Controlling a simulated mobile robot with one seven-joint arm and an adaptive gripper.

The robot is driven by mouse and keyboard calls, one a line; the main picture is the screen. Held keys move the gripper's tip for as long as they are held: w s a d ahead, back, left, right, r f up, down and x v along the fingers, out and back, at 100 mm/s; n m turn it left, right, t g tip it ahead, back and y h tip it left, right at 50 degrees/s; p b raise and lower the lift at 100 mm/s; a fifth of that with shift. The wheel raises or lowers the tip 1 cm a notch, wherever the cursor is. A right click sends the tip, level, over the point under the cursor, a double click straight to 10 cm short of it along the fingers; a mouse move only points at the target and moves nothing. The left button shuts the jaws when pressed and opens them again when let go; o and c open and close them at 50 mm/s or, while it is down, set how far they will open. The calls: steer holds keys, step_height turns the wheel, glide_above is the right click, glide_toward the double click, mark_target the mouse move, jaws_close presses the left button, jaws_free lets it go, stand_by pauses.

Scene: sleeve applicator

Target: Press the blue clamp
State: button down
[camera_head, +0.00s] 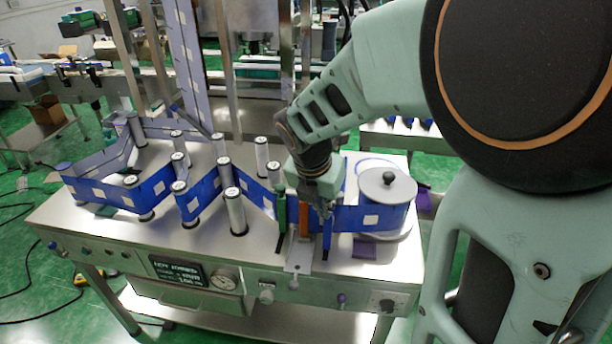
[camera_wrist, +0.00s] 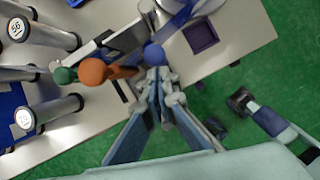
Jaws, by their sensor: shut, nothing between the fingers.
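The blue clamp (camera_head: 327,240) is the right one of a row of three coloured clamps on the machine top, where the blue film passes. In the wrist view its round blue knob (camera_wrist: 154,54) lies just beyond my fingertips. My gripper (camera_head: 324,206) is shut and empty, with its fingertips at the top of the blue clamp. In the wrist view the fingers (camera_wrist: 156,80) meet close to the blue knob; I cannot tell if they touch it. The head view hides most of the knob behind my gripper.
The orange clamp (camera_head: 304,218) and green clamp (camera_head: 281,217) stand close to the left. Metal rollers (camera_head: 235,210) carry the blue film further left. A film roll (camera_head: 388,188) stands at the right. Purple pads (camera_wrist: 201,36) lie on the steel top. Green floor (camera_wrist: 270,80) lies beyond its edge.

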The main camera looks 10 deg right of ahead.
steer(key=w+p, duration=0.1)
steer(key=w+d+p, duration=0.1)
steer(key=w, duration=0.1)
steer(key=shift+w+r, duration=0.1)
steer(key=shift+r, duration=0.05)
steer(key=shift+w+d, duration=0.2)
steer(key=shift+w, duration=0.35)
steer(key=shift+a, duration=0.1)
